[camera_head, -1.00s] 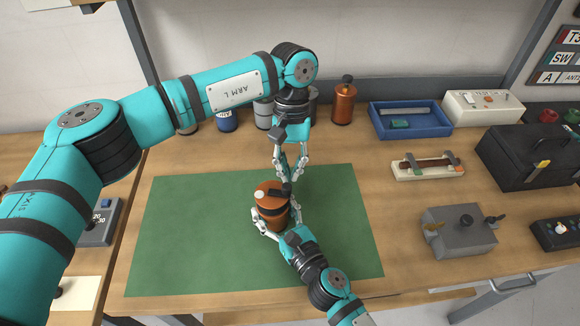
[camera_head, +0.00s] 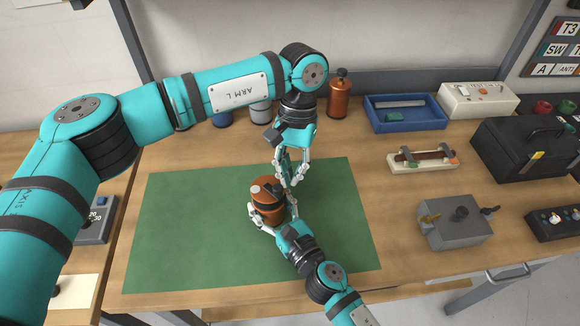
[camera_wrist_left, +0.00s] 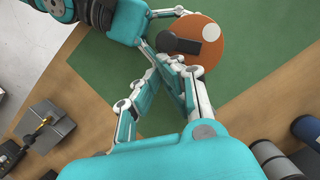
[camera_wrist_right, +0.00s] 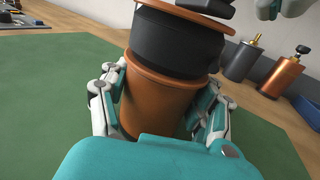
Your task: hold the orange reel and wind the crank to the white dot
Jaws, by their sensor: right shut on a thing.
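The orange reel (camera_head: 264,212) stands upright on the green mat (camera_head: 180,225), with a dark band around it. The left wrist view shows its orange top (camera_wrist_left: 203,66), the white dot (camera_wrist_left: 210,31) near the rim and the black crank (camera_wrist_left: 186,45), whose arm lies beside the dot, not over it. My right gripper (camera_head: 268,226) is shut around the lower body of the reel, one finger on each side in the right wrist view (camera_wrist_right: 165,105). My left gripper (camera_head: 290,184) points down beside the crank's knob end, fingertips close together; contact is unclear.
A grey box with a knob (camera_head: 457,224), a cream block with a brown bar (camera_head: 423,161), a blue tray (camera_head: 405,113) and a black toolbox (camera_head: 525,150) stand to the right. Bottles, including a copper one (camera_head: 340,98), line the back. The mat around the reel is clear.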

